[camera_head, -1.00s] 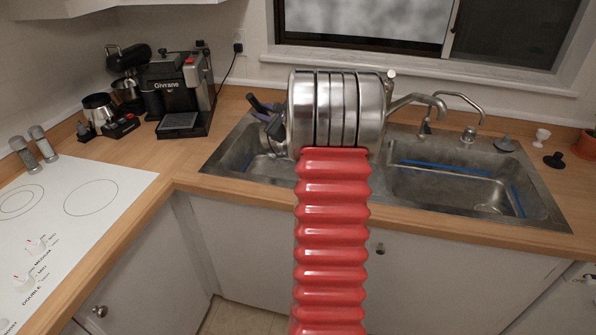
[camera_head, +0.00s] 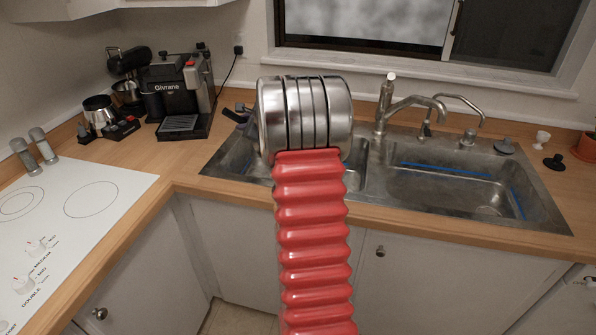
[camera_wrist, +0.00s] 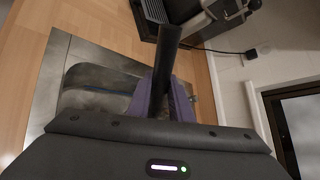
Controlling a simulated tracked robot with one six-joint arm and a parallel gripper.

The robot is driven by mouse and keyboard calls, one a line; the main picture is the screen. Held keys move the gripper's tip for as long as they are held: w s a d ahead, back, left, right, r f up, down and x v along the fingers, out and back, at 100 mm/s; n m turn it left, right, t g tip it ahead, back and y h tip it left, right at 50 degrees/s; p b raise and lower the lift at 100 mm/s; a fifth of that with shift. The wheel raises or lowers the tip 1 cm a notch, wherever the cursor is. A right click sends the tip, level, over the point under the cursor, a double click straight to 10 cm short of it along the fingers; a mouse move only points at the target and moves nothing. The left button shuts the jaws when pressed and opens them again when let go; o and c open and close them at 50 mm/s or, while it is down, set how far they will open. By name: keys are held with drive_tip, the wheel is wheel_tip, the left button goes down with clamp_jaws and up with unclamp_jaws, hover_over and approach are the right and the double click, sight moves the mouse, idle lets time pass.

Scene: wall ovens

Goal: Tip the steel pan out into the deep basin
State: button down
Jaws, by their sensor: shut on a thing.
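My gripper (camera_wrist: 166,90) has purple fingers shut on a dark bar in the wrist view. This bar looks like the handle of the steel pan (camera_wrist: 167,55); the pan's bowl does not show, so its tilt and contents cannot be told. In the head view my arm hides most of the gripper; only a dark bit shows left of the arm over the sink's left side. The sink has a left basin (camera_head: 236,158), partly covered by my arm, and a right basin (camera_head: 450,185), open and empty-looking. Which one is the deep basin I cannot tell.
A faucet (camera_head: 410,105) and a second thin tap (camera_head: 470,105) stand behind the sink. A hob (camera_head: 70,215) lies at front left. The window (camera_head: 365,25) is behind.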

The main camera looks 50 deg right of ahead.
drive_tip(key=shift+w+a+f+n+g+h+b, duration=0.25)
drive_tip(key=shift+w+a+f+g+b, duration=0.35)
drive_tip(key=shift+w+f, duration=0.6)
drive_tip(key=shift+w+a+f+n+g+b, duration=0.45)
drive_tip(key=shift+w+f+g, duration=0.4)
drive_tip(key=shift+w, duration=0.65)
drive_tip(key=shift+w+a+f+n+g+h+b, duration=0.2)
drive_tip(key=shift+w+a+f+g+b, duration=0.4)
drive_tip(key=shift+w+f, duration=0.65)
drive_tip(key=shift+w+a+r+n+g+b, duration=0.2)
drive_tip(key=shift+w+r+g+b, duration=0.15)
drive_tip(key=shift+w, duration=0.35)
drive_tip(key=shift+w+a+r+n+g+b, duration=0.1)
drive_tip(key=shift+w+a+r+g+b, duration=0.1)
drive_tip(key=shift+w+r+g, duration=0.35)
drive_tip(key=shift+w+a+f+n+g+h+b, duration=0.15)
drive_tip(key=shift+w+f+g+h+b, duration=0.1)
drive_tip(key=shift+w+g+b, duration=0.25)
drive_tip(key=shift+w+a+f+n+g+h+b, duration=0.15)
drive_tip(key=shift+w+g+h+b, duration=0.1)
drive_tip(key=shift+w, duration=0.3)
